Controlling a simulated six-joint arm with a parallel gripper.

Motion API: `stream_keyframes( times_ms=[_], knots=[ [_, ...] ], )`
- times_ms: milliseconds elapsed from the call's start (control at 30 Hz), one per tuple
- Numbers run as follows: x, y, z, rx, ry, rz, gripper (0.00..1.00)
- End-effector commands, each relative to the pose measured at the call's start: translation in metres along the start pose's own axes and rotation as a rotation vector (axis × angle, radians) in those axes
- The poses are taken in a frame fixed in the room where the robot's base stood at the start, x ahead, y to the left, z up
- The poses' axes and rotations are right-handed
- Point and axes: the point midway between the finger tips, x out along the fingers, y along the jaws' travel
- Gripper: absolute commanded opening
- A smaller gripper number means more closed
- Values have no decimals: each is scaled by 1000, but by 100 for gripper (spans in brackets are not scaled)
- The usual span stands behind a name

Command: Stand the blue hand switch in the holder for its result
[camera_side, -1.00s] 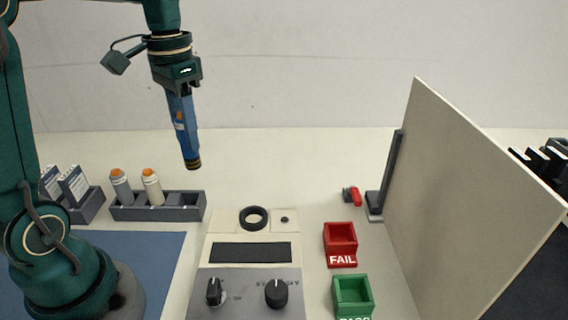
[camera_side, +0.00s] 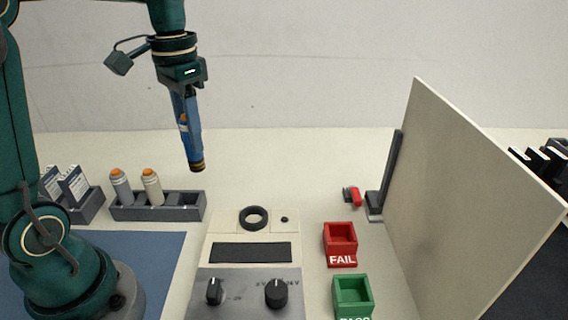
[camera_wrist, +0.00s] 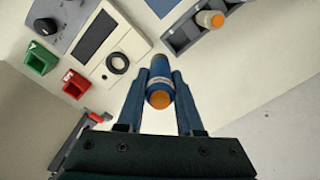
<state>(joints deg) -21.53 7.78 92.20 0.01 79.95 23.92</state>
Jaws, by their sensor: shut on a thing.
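The blue hand switch (camera_side: 194,148) has an orange button and a dark lower end. My gripper (camera_side: 188,120) is shut on it and holds it in the air above and left of the tester (camera_side: 225,224), tilted slightly. In the wrist view the switch (camera_wrist: 160,75) sits between my two blue fingers, its orange button facing the camera. The red FAIL holder (camera_side: 341,259) and the green PASS holder (camera_side: 352,298) stand right of the tester; both look empty. They also show at the left of the wrist view, the red one (camera_wrist: 75,92) and the green one (camera_wrist: 37,67).
The tester has a black ring (camera_side: 253,217), a dark display (camera_side: 250,252) and two knobs. A grey rack (camera_side: 160,212) at left holds two orange-topped switches, with free slots at its right. A tall upright panel (camera_side: 470,200) stands at right, with a red item (camera_side: 352,195) left of it.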

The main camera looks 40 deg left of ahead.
Motion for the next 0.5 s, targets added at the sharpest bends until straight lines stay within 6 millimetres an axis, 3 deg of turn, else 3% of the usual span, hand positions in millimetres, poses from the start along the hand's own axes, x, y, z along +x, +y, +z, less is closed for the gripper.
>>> stream_keyframes(
  times_ms=[167, 500],
  knots=[
    [0, -10, 3, -43, 0, 0, 0],
    [6, -2, -1, -37, -3, 1, 0]
  ],
)
